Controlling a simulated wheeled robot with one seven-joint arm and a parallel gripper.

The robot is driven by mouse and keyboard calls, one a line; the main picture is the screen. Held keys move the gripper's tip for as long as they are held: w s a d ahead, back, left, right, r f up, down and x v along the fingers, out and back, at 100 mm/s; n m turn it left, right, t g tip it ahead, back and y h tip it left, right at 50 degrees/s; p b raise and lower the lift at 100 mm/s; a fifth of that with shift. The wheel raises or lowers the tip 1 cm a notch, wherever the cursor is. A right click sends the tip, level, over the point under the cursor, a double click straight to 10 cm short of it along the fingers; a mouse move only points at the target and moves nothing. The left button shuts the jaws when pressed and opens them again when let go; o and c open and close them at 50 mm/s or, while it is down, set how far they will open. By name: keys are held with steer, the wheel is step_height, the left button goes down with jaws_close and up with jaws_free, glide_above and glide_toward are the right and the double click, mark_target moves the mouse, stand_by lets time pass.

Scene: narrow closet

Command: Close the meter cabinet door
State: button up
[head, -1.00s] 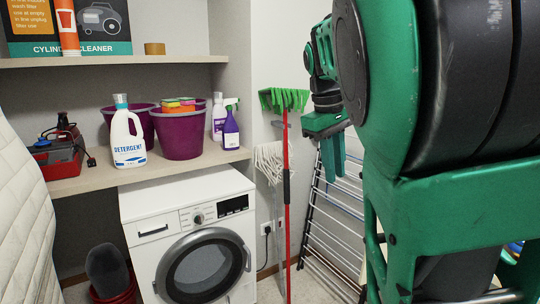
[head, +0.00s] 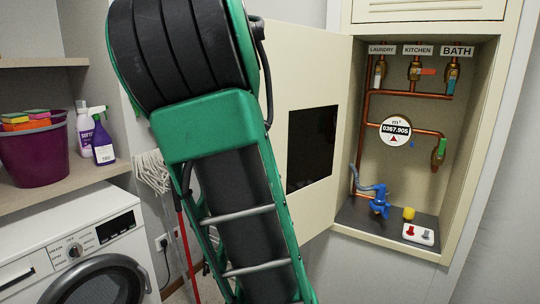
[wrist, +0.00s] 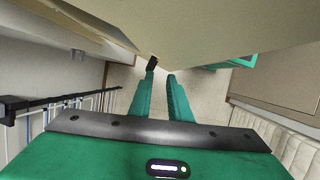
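The meter cabinet (head: 455,215) stands open at the right of the head view. Its cream door (head: 290,75) is swung out to the left from the cabinet's left edge and has a dark window (head: 312,148). My arm hides the door's left part. My gripper is hidden in the head view. In the wrist view my gripper (wrist: 161,75) shows two green fingers with a gap between them and nothing held. A broad beige panel (wrist: 210,30), which looks like the door, lies just beyond the fingertips. A small dark piece (wrist: 153,62) shows by the left fingertip; I cannot tell if they touch.
Inside the cabinet are copper pipes, valves, a round meter (head: 395,130), a blue tap fitting (head: 380,203) and a yellow piece (head: 409,213). A washing machine (head: 70,255) and a shelf with a purple tub (head: 35,155) are at left. A drying rack (wrist: 60,103) shows in the wrist view.

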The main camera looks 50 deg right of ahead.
steer(key=s+d+f, duration=0.2)
steer(key=s+f, duration=0.4)
steer(key=f, duration=0.1)
steer(key=shift+f+g+y, duration=0.3)
steer(key=shift+f+g, duration=0.05)
steer(key=shift+g, duration=0.05)
stand_by(0.4)
steer(key=shift+c, duration=0.7)
jaws_close()
